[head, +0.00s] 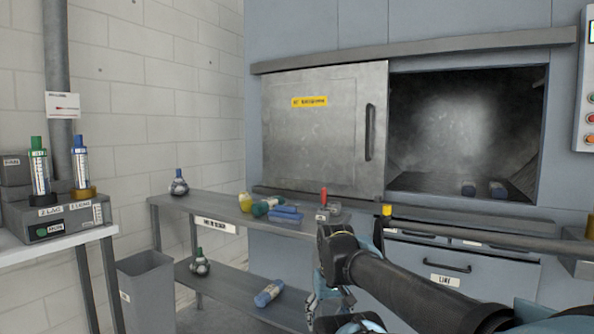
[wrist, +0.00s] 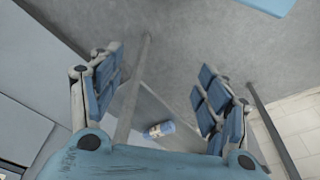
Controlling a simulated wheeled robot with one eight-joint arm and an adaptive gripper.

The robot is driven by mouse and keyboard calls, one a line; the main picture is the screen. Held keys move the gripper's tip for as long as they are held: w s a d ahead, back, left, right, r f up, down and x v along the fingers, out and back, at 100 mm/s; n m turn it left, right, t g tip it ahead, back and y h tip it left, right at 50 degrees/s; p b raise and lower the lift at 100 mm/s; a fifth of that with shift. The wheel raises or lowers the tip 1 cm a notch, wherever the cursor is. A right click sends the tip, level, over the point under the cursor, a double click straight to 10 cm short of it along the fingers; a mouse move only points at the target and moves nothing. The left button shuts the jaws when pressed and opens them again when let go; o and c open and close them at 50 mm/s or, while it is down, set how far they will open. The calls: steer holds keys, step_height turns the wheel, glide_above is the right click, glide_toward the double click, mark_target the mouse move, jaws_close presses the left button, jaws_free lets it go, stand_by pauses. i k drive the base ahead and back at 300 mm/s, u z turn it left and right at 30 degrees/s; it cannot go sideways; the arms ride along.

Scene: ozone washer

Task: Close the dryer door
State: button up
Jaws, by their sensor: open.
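The dryer door (head: 315,130) is a grey metal sliding panel with a yellow label. It stands at the left of the opening (head: 465,120), which is uncovered on the right. Its dark vertical handle (head: 369,132) is near the door's right edge. My gripper (head: 330,298) is low in the head view, below the door and well apart from the handle, partly hidden by my arm. In the wrist view my gripper (wrist: 160,62) has its two blue-padded fingers spread with nothing between them. The door and handle cannot be made out in the wrist view.
A grey shelf table (head: 190,204) with bottles and a blue tray (head: 286,214) stands below the door. A bottle (head: 269,293) lies on its lower shelf. Two bottles lie inside the opening. A rail (head: 480,240) runs across the front. A grey bin (head: 148,290) stands left.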

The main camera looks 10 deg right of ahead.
mark_target(322, 127)
steer(key=k, duration=1.05)
steer(key=u, duration=0.55)
steer(key=i, duration=1.45)
steer(key=z, duration=0.6)
